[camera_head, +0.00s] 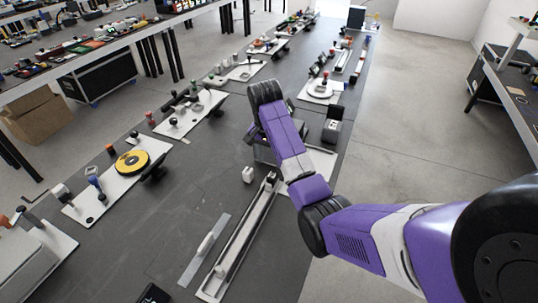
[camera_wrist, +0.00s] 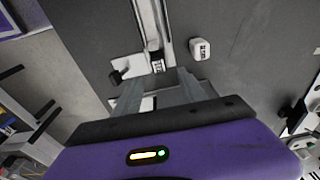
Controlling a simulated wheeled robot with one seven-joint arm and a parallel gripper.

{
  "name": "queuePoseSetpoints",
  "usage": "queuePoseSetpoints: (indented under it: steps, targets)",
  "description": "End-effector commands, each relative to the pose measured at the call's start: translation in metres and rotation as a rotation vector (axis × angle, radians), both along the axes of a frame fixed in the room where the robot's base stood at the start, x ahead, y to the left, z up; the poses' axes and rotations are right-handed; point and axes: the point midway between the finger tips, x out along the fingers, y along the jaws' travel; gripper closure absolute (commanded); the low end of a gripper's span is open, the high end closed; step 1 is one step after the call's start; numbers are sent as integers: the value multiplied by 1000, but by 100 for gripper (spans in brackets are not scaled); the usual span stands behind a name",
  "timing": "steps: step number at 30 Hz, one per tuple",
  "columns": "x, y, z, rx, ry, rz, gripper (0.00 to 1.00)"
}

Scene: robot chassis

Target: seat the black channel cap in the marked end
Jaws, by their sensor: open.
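A long pale channel (camera_head: 238,246) lies on the dark surface; in the wrist view its near part (camera_wrist: 148,20) runs up out of the picture. A small black piece with a white label (camera_wrist: 157,60) sits at the channel's end, and this end looks dark in the head view (camera_head: 271,179). I cannot tell whether that piece is the cap or the end marking. A black knobbed piece (camera_wrist: 120,71) is beside it on the left. My gripper (camera_wrist: 158,84) is open, its fingers apart just short of the channel end, with nothing seen held. In the head view my arm mostly hides it.
A white labelled block (camera_wrist: 200,49) stands right of the channel end in the wrist view, and left of it in the head view (camera_head: 248,174). A flat grey strip (camera_head: 205,250) lies along the channel. A board with a yellow disc (camera_head: 132,162) is farther left.

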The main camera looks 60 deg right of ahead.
Motion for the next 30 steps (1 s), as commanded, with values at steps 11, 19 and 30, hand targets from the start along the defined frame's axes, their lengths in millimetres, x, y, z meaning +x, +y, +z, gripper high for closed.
queuePoseSetpoints:
  steps: [11,19,30]
  targets:
    - [1,3,24,-1,-1,1,51]
    - [1,3,24,-1,-1,1,51]
    - [12,-7,25,-43,-40,54,51]
